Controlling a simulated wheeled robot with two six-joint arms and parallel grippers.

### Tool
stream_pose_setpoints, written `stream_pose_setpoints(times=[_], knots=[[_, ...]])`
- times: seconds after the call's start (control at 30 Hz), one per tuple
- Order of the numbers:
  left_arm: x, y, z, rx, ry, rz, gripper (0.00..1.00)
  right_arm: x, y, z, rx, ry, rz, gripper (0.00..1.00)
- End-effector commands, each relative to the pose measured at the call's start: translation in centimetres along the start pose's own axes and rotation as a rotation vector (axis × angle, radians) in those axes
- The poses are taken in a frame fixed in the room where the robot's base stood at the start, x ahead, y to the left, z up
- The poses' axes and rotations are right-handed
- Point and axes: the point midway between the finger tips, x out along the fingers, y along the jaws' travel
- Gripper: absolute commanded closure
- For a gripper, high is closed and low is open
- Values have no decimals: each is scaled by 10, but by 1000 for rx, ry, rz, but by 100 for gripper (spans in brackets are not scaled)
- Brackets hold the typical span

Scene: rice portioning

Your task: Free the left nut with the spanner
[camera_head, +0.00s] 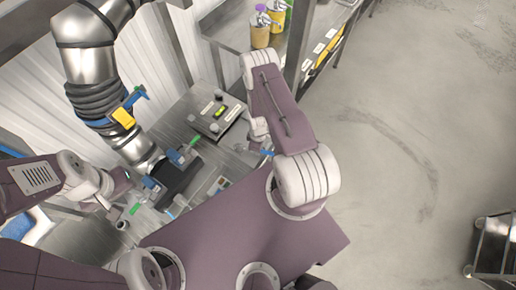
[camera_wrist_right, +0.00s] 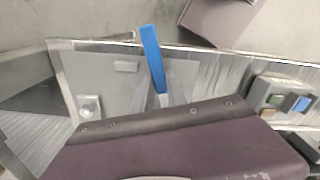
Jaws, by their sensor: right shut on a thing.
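A wide ribbed steel pipe (camera_head: 95,75) comes down to a dark joint block (camera_head: 178,182) on the steel bench. Small blue fittings sit on its left (camera_head: 150,183) and right (camera_head: 174,156); the left nut itself is too small to make out. My left gripper (camera_head: 112,205) is low over the bench, left of the block, its finger gap unclear. My right gripper (camera_head: 262,146) is beyond the block to the right, mostly hidden by my arm. It is shut on the blue-handled spanner (camera_wrist_right: 152,55), whose handle sticks out in the right wrist view.
A grey panel with a green-yellow part (camera_head: 219,112) lies on the bench behind the block. A blue-and-yellow tool (camera_head: 123,117) hangs by the pipe. Floor at right is clear, except a metal cart (camera_head: 495,245).

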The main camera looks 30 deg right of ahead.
Motion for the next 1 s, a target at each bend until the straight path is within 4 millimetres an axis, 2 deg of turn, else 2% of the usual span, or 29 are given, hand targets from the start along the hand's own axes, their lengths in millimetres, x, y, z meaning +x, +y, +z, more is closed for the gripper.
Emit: stream_pose_setpoints(times=[1.0], knots=[[-13, 0, -1, 0, 0, 0, 64, -18, 0, 0, 0, 0, 1, 100]])
